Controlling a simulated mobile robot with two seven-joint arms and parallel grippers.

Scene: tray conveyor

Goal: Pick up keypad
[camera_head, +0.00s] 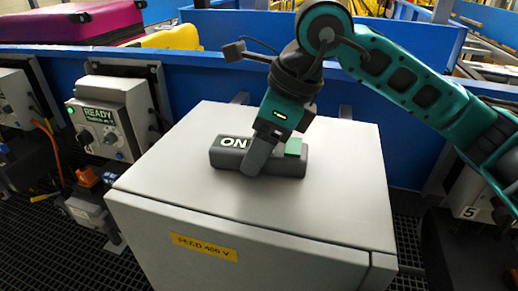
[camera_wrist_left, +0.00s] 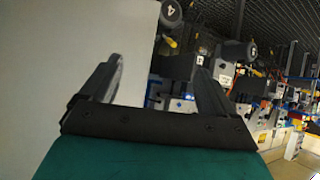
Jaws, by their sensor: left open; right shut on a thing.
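The keypad (camera_head: 228,153) is a dark grey oblong block with white "ON" lettering and a green part at its right end. It lies on top of the pale grey cabinet (camera_head: 335,150) in the head view. My right gripper (camera_head: 256,160) reaches down from above and is shut on the keypad near its middle. The fingers hide part of the lettering side. I cannot tell any gap between keypad and cabinet top. My left gripper (camera_wrist_left: 150,80) shows only in the left wrist view, with its two fingers apart and nothing between them.
A yellow label (camera_head: 204,247) marks the cabinet's front. A "READY" control box (camera_head: 105,125) stands at the left. A blue conveyor wall (camera_head: 200,75) runs behind, with a magenta case (camera_head: 75,22) beyond it. Bare cabinet top surrounds the keypad.

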